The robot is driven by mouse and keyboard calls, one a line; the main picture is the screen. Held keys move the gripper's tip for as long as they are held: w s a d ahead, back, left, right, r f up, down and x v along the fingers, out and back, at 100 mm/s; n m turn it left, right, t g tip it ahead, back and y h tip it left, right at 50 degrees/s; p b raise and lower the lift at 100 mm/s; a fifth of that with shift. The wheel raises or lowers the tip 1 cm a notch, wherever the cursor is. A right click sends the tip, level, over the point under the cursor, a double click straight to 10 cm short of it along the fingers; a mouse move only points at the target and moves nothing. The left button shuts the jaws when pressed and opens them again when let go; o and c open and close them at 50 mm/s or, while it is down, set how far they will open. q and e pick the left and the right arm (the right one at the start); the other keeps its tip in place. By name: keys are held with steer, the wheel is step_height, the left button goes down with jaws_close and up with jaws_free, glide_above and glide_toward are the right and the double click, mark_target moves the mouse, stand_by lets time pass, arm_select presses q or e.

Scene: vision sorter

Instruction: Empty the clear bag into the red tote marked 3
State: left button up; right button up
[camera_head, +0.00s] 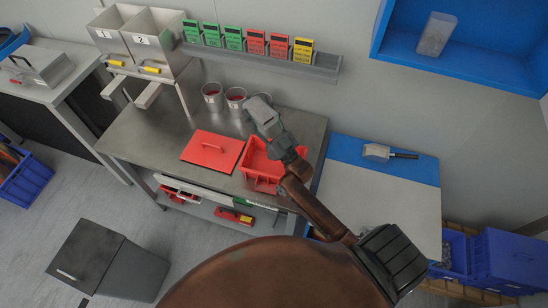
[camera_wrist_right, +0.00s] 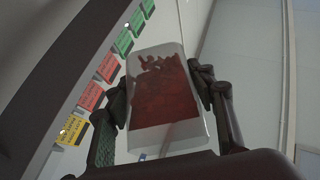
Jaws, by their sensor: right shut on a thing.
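The clear bag (camera_wrist_right: 163,136) is between the fingers of my right gripper (camera_wrist_right: 160,90), which is shut on it. Dark red contents show through the bag in the wrist view. In the head view, the pale bag (camera_head: 262,106) is at the end of my right gripper (camera_head: 268,122), over the back of the steel table. The red tote (camera_head: 262,181) stands open on the table, below and partly hidden by my right gripper and arm. Its number cannot be read, and its inside is mostly hidden. My left gripper is not in view.
A red lid (camera_head: 205,160) with a handle lies left of the tote. A shelf (camera_head: 320,68) with green, red and yellow cards is on the wall. A blue-edged table (camera_head: 395,200) holding a scoop (camera_head: 377,152) is at right.

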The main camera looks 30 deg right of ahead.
steer(key=shift+s+r+t+b, duration=0.1)
steer(key=shift+r+t+b, duration=0.3)
steer(key=shift+r, duration=0.65)
